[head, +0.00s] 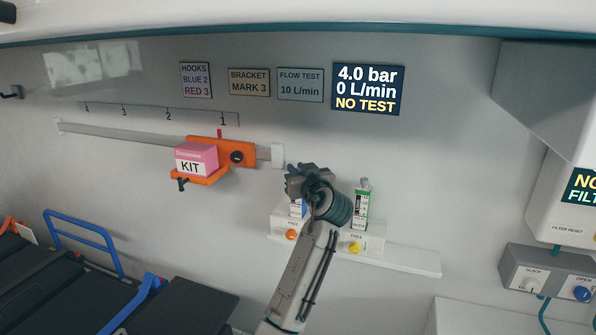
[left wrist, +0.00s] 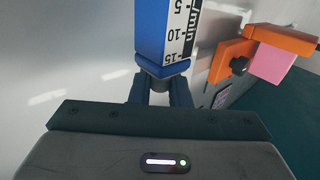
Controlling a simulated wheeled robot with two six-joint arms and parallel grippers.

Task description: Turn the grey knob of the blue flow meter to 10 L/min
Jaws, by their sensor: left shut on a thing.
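The blue flow meter (head: 298,208) shows partly behind my left gripper (head: 305,180) in the head view. In the left wrist view its blue body (left wrist: 150,35) bears a white scale marked 5, 10 and 15. My left gripper (left wrist: 157,92) is shut at the end of the meter, just by its blue collar, where the grey knob is mostly hidden between the fingers. The wall display (head: 368,89) reads 4.0 bar, 0 L/min, NO TEST. A sign (head: 300,85) reads FLOW TEST 10 L/min. My right gripper is not in view.
A green flow meter (head: 361,205) stands close to the right of my left arm. Below are white boxes with an orange knob (head: 291,234) and a yellow knob (head: 355,247). An orange bracket (head: 205,180) with a pink-topped KIT box (head: 196,158) is on the rail to the left.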

